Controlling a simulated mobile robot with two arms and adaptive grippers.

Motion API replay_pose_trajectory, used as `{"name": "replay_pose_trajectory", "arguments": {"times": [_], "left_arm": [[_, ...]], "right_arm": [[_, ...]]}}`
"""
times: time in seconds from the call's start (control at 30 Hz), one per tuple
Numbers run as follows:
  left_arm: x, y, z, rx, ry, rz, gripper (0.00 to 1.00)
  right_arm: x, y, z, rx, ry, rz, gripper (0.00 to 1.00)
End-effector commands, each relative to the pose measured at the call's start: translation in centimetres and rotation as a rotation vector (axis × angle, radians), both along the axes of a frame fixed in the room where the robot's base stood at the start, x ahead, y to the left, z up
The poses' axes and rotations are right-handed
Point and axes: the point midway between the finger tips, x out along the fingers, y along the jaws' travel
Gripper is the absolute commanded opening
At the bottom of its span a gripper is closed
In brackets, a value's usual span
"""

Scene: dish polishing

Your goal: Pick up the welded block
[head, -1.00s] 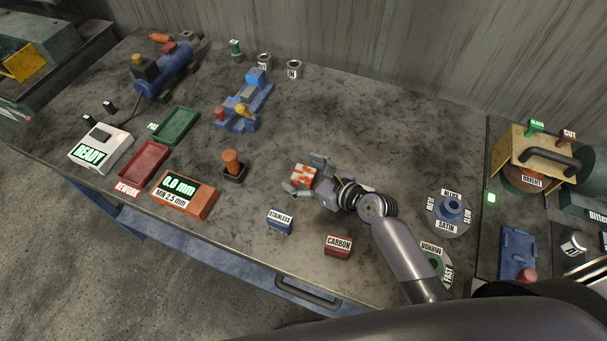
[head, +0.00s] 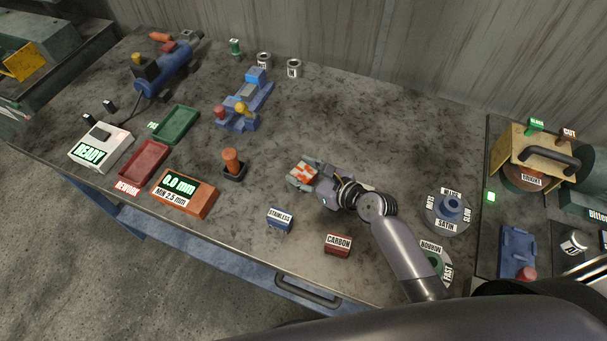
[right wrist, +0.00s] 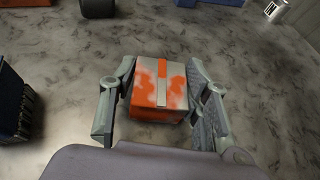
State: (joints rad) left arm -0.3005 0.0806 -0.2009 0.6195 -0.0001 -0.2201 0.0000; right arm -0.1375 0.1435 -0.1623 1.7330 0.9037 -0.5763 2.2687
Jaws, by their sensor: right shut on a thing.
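The welded block (head: 302,172) is a small block with orange-red and pale grey patches and a pale seam across its top. It is at the middle of the bench. My right gripper (head: 306,176) is shut on it, one finger along each side. In the right wrist view the block (right wrist: 159,92) is between the two fingers, its top and near face showing. The block looks to be at bench level; whether it touches the bench is hard to tell. My left gripper is in neither view.
Near the gripper stand a blue STAINLESS brush block (head: 279,220), a red CARBON one (head: 338,244) and an orange-knobbed stand (head: 233,166). An orange gauge (head: 184,194), red tray (head: 143,167) and green tray (head: 174,125) lie left.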

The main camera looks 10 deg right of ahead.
Motion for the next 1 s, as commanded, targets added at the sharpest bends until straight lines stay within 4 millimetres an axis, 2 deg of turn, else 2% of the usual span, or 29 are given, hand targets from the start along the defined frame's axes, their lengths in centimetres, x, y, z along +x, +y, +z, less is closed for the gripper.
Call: {"name": "replay_pose_trajectory", "arguments": {"times": [0.4, 0.77, 0.87, 1.0], "left_arm": [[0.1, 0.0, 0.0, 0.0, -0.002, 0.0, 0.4], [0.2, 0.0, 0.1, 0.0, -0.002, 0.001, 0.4], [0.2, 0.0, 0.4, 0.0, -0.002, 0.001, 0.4], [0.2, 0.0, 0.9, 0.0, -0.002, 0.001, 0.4]], "right_arm": [[0.0, 0.0, -0.1, 0.0, 0.001, 0.0, 0.0], [0.1, 0.1, 0.6, 0.003, -0.003, 0.0, 0.0], [0.1, 0.1, 1.4, 0.002, -0.004, 0.001, 0.0], [0.1, 0.0, 3.7, 0.004, -0.007, -0.002, 0.0]]}}
